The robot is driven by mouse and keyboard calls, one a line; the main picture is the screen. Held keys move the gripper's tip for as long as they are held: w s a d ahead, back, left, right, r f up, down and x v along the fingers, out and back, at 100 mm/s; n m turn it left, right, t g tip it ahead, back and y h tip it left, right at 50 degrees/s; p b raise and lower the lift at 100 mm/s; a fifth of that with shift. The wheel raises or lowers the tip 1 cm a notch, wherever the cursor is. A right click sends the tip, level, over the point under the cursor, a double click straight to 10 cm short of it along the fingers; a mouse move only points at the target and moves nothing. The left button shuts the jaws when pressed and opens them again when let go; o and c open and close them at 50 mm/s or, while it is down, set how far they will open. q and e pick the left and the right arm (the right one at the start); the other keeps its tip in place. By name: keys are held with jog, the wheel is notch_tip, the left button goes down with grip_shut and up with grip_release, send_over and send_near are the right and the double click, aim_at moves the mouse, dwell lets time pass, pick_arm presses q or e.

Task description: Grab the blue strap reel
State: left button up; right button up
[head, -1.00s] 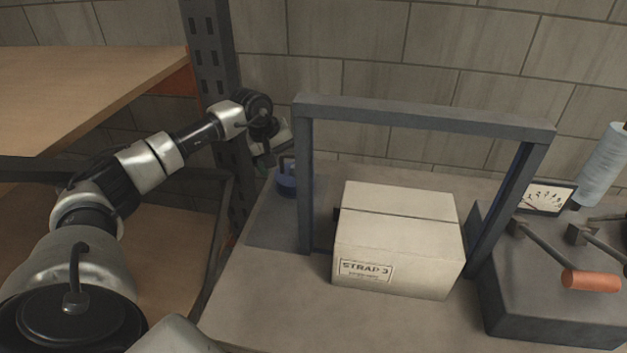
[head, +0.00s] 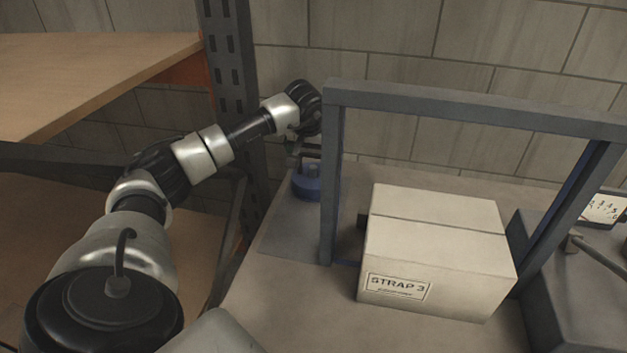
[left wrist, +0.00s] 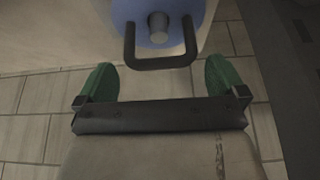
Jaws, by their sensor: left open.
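The blue strap reel (head: 306,186) sits on the left end of the grey bench, beside the frame's left post. In the left wrist view the blue reel (left wrist: 118,12) is at the top, with a dark U-shaped handle (left wrist: 160,64) and a pale round hub facing me. My left gripper (left wrist: 158,78) is open, its two green fingers apart on either side of the handle's lower end. Nothing is held. In the head view my left wrist is just above the reel, and its fingers are hard to make out there. My right gripper is not in view.
A dark grey frame (head: 470,108) stands over a cardboard box (head: 440,245) labelled STRAP 3. Its left post is close beside my left wrist. A shelf upright (head: 232,90) and wooden shelves (head: 90,75) are on the left. A grey machine with a gauge (head: 605,208) is on the right.

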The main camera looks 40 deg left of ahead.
pick_arm(q)
jog(key=shift+x, duration=1.45)
jog(key=shift+w+r, duration=0.1)
jog(key=shift+r, duration=0.05)
jog(key=c, duration=1.5)
